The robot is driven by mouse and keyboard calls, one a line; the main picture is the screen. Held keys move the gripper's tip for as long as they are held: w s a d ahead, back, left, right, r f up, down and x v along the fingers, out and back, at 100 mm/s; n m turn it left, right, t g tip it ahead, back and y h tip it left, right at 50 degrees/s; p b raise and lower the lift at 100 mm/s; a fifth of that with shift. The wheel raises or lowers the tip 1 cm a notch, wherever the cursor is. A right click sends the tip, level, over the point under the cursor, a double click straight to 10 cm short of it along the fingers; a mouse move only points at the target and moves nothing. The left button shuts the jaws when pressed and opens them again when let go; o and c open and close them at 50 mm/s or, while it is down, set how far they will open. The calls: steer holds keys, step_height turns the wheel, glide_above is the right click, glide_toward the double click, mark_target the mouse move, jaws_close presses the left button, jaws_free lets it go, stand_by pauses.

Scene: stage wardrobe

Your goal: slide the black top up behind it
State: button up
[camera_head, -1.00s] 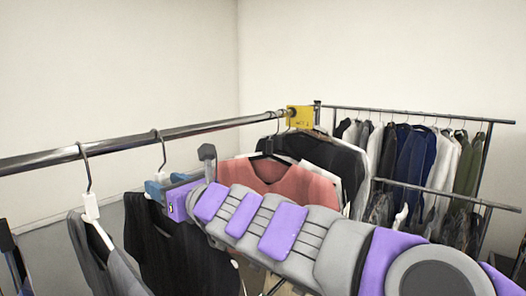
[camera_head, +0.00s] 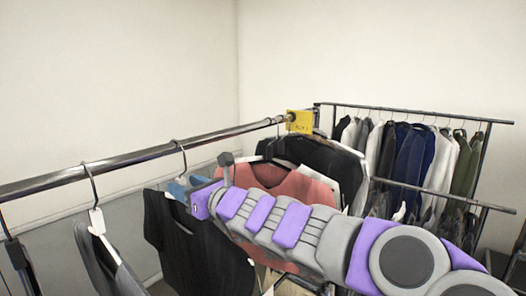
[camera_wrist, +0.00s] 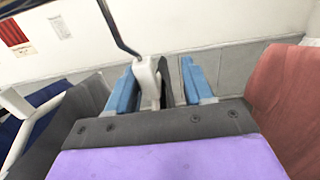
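The black top (camera_head: 205,262) hangs from the rail (camera_head: 130,157) on a white hanger (camera_wrist: 150,78) with a metal hook. My gripper (camera_head: 178,187) is at the hanger's neck, just under the hook. In the wrist view its two blue fingers (camera_wrist: 162,85) stand apart, one on each side of the neck. The left finger looks to be against the neck; a gap shows on the right. The salmon top (camera_head: 300,186) hangs farther along the rail, partly behind my arm. My arm also hides part of the black top's right side.
A grey garment (camera_head: 103,268) on a white hanger hangs nearer on the left. A yellow tag (camera_head: 300,121) marks the rail's far end, with dark and white clothes (camera_head: 325,158) below. Another full rack (camera_head: 430,110) stands behind, right. Bare rail lies between the grey garment and black top.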

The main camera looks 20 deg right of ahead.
steer(key=w+d+p, duration=0.2)
steer(key=w+d, duration=0.5)
steer(key=d, duration=0.3)
steer(key=w+d+p, duration=0.3)
steer(key=w+d, duration=0.4)
steer(key=d, duration=0.4)
steer(key=shift+w+p, duration=0.15)
steer(key=shift+p, duration=0.15)
stand_by(1.4)
steer(key=shift+s+a, duration=0.4)
steer(key=v, duration=1.3)
stand_by(0.3)
stand_by(0.5)
